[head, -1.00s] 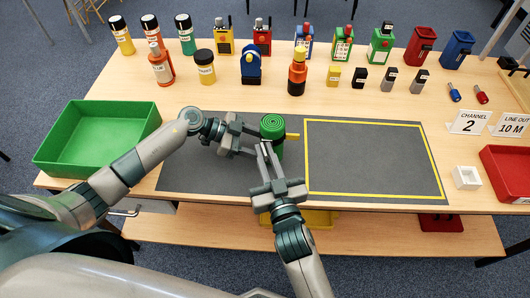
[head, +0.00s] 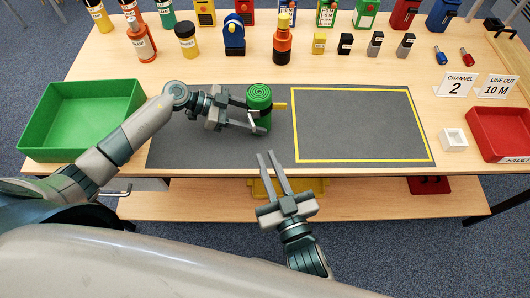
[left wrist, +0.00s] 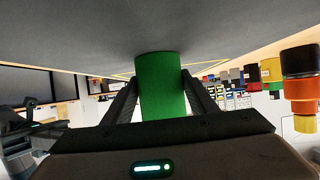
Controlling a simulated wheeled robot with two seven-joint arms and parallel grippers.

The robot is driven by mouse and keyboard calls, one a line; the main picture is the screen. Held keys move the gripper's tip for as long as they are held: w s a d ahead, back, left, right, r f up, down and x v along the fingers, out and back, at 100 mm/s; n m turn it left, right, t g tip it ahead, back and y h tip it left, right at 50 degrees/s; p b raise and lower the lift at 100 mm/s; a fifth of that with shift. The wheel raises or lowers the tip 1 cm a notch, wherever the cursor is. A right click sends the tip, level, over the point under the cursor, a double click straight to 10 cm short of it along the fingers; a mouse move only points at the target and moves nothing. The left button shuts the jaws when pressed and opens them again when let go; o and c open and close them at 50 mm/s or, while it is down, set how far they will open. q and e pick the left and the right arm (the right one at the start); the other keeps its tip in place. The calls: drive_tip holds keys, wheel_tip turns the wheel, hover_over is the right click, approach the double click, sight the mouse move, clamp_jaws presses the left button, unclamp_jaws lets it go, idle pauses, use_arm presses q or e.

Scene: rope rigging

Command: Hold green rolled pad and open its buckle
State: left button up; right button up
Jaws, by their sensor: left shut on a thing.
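The green rolled pad (head: 259,97) stands upright on the dark mat, its spiral end facing up. My left gripper (head: 257,117) is shut on it from the left, one finger on each side. The left wrist view shows the pad (left wrist: 162,85) between both fingers. A yellow tab (head: 280,105) sticks out to the right of the pad. The buckle itself is too small to make out, and I cannot tell whether it is open. My right gripper (head: 267,153) is empty, its fingers apart, near the table's front edge and clear of the pad.
A yellow-outlined rectangle (head: 362,159) on the mat (head: 200,150) is empty, right of the pad. A green tray (head: 75,150) stands left. A red tray (head: 480,148) and a small white box (head: 453,139) stand right. Several bottles and devices line the back.

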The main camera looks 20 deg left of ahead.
idle(0.3)
use_arm(q)
drive_tip(key=o, duration=1.3)
drive_tip(key=shift+c, duration=0.2)
drive_tip(key=shift+a+r, duration=0.1)
drive_tip(key=shift+p+v, duration=0.9)
drive_tip(key=shift+v, duration=0.55)
drive_tip(key=shift+p+v, duration=1.2)
drive_tip(key=shift+v, duration=1.7)
drive_tip(key=shift+s, duration=0.15)
